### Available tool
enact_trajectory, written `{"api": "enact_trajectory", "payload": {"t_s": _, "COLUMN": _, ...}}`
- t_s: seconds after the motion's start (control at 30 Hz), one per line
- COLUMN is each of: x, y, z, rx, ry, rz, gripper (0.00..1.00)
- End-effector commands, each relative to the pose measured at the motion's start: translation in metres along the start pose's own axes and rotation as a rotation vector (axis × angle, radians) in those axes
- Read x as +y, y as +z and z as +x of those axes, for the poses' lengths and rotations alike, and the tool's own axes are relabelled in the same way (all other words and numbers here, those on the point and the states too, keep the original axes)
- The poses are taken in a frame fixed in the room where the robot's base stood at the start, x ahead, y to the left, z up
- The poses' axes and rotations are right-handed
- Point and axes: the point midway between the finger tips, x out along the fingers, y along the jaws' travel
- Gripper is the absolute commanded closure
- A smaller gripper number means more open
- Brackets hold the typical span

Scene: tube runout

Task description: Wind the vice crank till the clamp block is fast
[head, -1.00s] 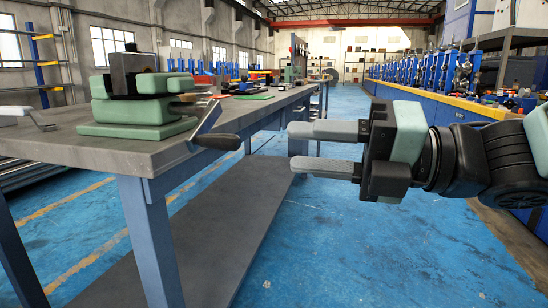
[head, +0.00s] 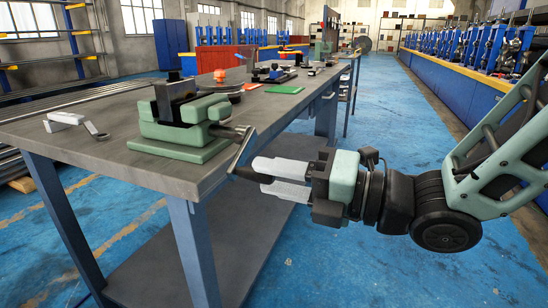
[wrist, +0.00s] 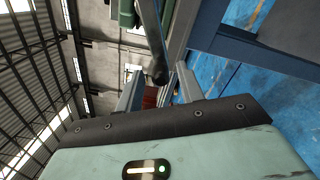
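The green vice (head: 185,135) stands on the grey workbench in the head view, with a dark upright block (head: 174,98) in its jaws. Its crank (head: 242,150) hangs down from the screw at the right, past the bench edge, and ends in a black handle (head: 247,173). My gripper (head: 262,175) is open at the handle, with its two pale fingers pointing left. The handle's end lies between the fingertips. In the wrist view the handle (wrist: 160,73) shows between the spread fingers (wrist: 158,90), with a gap on each side. Whether the block is tight I cannot tell.
The workbench (head: 95,150) runs back through the hall. A loose metal bracket (head: 75,122) lies left of the vice. Small tools and a green mat (head: 284,90) lie farther along. The blue floor (head: 330,250) right of the bench is clear.

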Motion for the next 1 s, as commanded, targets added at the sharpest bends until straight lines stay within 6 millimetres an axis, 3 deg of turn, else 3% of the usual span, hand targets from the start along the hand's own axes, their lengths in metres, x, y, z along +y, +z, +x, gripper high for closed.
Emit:
{"api": "enact_trajectory", "payload": {"t_s": 0.77, "x": -0.0004, "y": -0.0004, "z": 0.0056, "rx": -0.001, "ry": -0.001, "rz": 0.000, "gripper": 0.62}}
{"api": "enact_trajectory", "payload": {"t_s": 0.9, "x": -0.0003, "y": -0.0004, "z": 0.0056, "rx": -0.001, "ry": -0.001, "rz": 0.000, "gripper": 0.96}}
{"api": "enact_trajectory", "payload": {"t_s": 1.0, "x": -0.0004, "y": -0.0004, "z": 0.0055, "rx": -0.001, "ry": -0.001, "rz": 0.000, "gripper": 0.99}}
